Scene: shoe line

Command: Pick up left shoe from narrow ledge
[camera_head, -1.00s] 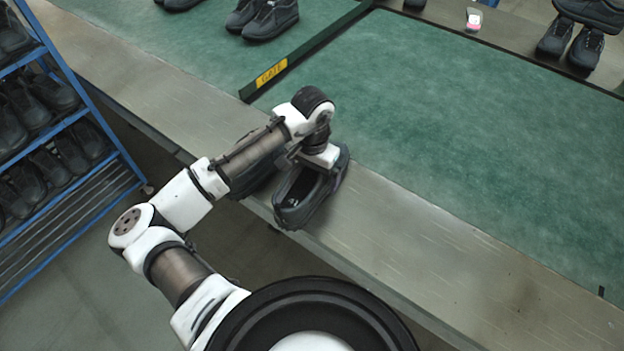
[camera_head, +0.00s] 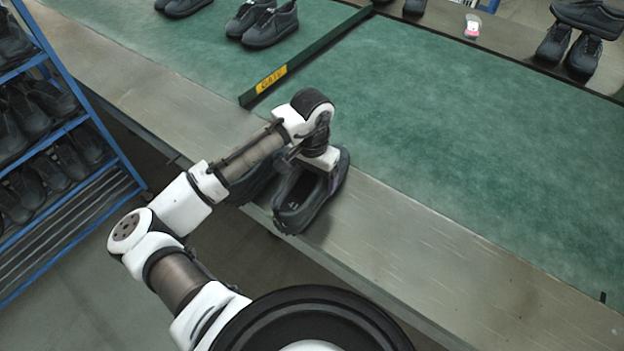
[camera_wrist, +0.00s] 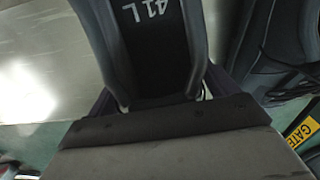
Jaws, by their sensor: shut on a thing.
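The left shoe (camera_head: 300,206) is dark grey and sits at the near metal ledge (camera_head: 398,225), its heel end toward me. In the wrist view the shoe (camera_wrist: 196,40) shows its insole marked "41 L". My gripper (camera_head: 321,172) is at the shoe and shut on it; the fingertips are mostly hidden by the shoe and my wrist. A second dark shoe (camera_head: 252,182) stands just left of it, partly behind my arm, and also shows at the right of the wrist view (camera_wrist: 275,50). I cannot tell whether the held shoe touches the ledge.
A green belt (camera_head: 450,130) lies beyond the ledge. A green gate bar (camera_head: 318,52) with a yellow label (camera_head: 271,79) crosses it. More shoes (camera_head: 270,24) stand farther back. A blue rack (camera_head: 112,148) of shoes is at the left. The ledge to the right is clear.

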